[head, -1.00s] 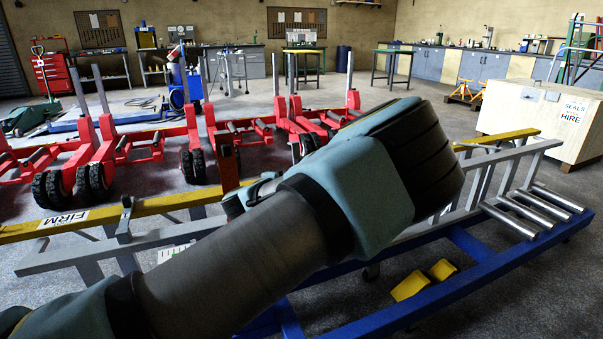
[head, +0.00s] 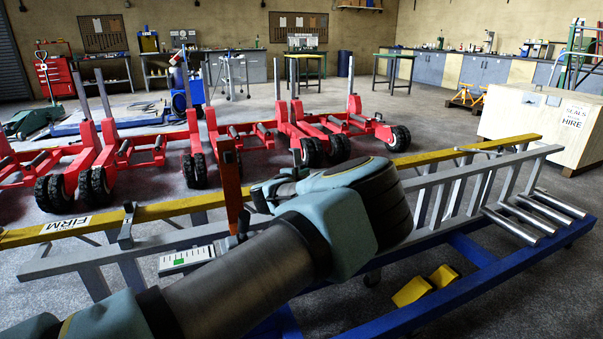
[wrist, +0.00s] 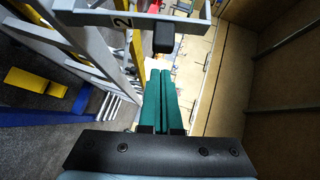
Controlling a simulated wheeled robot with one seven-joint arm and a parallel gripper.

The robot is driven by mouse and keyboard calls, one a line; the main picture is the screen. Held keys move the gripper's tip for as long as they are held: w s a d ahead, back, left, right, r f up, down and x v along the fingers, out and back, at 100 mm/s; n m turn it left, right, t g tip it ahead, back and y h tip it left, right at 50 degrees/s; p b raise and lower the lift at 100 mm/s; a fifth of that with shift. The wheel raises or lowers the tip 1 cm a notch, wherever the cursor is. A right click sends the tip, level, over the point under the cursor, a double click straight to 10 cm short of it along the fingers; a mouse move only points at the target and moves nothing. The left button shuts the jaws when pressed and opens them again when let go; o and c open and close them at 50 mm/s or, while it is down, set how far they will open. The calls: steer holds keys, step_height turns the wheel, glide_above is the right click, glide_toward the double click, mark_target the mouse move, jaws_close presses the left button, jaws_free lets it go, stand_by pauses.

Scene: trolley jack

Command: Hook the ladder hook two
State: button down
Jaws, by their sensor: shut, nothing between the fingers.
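A grey ladder (head: 85,258) and a yellow ladder (head: 165,208) lie side by side on edge along a blue trolley frame (head: 420,308). In the wrist view, a grey bracket (wrist: 135,19) marked "2" spans the top, with a black block (wrist: 164,37) at its lower end. It lies close to the ladder rails, but I cannot tell whether it is hooked on them. My gripper (wrist: 160,74) shows two green fingers pressed together, just below the block in the picture, apparently not gripping it. In the head view my arm hides the fingers and part of the grey ladder.
Red wheeled jacks (head: 160,145) stand behind the ladders. A pale wooden crate (head: 540,122) stands at right. Yellow blocks (head: 412,291) lie near the blue frame. Steel rollers (head: 530,215) cross the frame's right end. Grey floor shows at lower right.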

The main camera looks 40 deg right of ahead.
mark_target(297, 161)
steer(key=shift+w+d+f, duration=0.15)
steer(key=shift+w+d, duration=0.05)
steer(key=shift+w, duration=0.35)
steer(key=shift+w+d+f, duration=0.15)
steer(key=shift+w+d, duration=0.05)
steer(key=shift+w, duration=0.3)
steer(key=shift+w+d+r+n+p, duration=0.25)
steer(key=shift+w+r+p, duration=0.4)
steer(key=shift+p, duration=0.45)
steer(key=w+p, duration=0.1)
steer(key=w+d+n+g+y+p, duration=0.1)
steer(key=w+p, duration=0.1)
steer(key=w+n+g+y+p, duration=0.1)
steer(key=p, duration=0.1)
steer(key=shift+w+d+r, duration=0.25)
steer(key=shift+d, duration=0.05)
steer(key=shift+w+d+f, duration=0.3)
steer(key=shift+w, duration=0.35)
steer(key=shift+w+d+f, duration=0.3)
steer(key=shift+w, duration=0.35)
step_height(297, 161, up, 10)
